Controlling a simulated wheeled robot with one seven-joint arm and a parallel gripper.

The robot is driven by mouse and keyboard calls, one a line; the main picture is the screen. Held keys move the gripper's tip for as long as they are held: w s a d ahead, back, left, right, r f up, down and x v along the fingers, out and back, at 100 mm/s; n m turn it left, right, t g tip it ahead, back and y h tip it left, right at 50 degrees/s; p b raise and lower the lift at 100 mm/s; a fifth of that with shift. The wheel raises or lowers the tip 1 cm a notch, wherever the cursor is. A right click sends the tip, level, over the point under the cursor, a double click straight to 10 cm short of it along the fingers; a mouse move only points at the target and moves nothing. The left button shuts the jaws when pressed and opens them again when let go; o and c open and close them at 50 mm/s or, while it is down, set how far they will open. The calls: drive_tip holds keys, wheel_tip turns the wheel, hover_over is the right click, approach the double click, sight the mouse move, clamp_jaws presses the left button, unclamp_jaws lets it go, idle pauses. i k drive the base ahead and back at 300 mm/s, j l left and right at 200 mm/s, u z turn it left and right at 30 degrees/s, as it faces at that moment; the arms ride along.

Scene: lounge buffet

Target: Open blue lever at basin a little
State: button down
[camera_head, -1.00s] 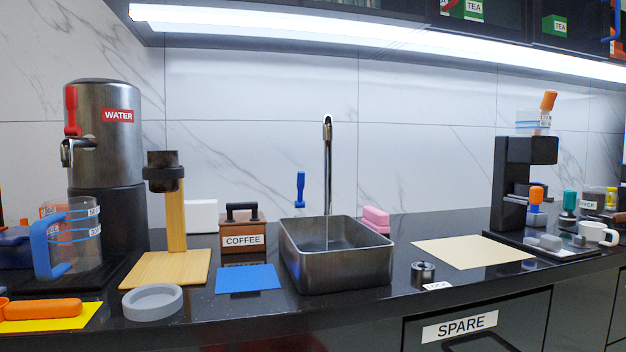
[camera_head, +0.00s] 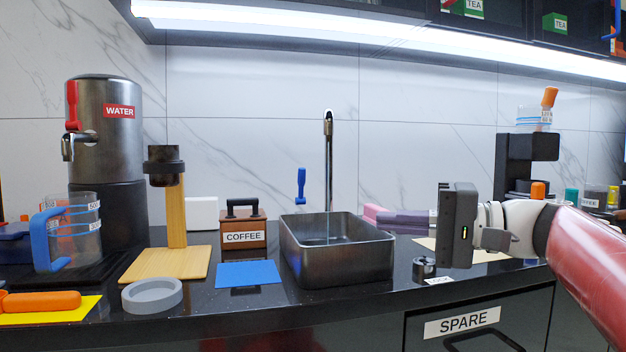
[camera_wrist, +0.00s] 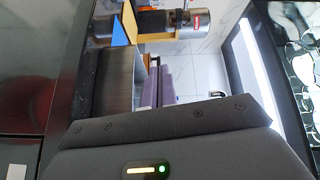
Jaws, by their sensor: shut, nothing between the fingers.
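The blue lever (camera_head: 301,186) stands upright against the tiled wall, left of the thin metal tap (camera_head: 328,165). The grey metal basin (camera_head: 336,272) is below them on the black counter. A thin pale line drops from the tap into the basin; I cannot tell whether it is water or a reflection. My gripper (camera_head: 382,220) reaches in from the right with its purple-grey fingers shut and empty. They point left near the basin's right rear corner, apart from the lever. The fingers also show in the wrist view (camera_wrist: 156,68), with the basin (camera_wrist: 112,80) beside them.
A pink block (camera_head: 371,212) lies behind the basin's right side, partly hidden by my fingers. The space before the lever looks clear.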

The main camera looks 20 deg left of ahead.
sight(300, 200)
drive_tip(key=i+j, duration=0.3)
drive_tip(key=i, duration=0.15)
drive_tip(key=i+j, duration=0.25)
drive_tip(key=i, duration=0.25)
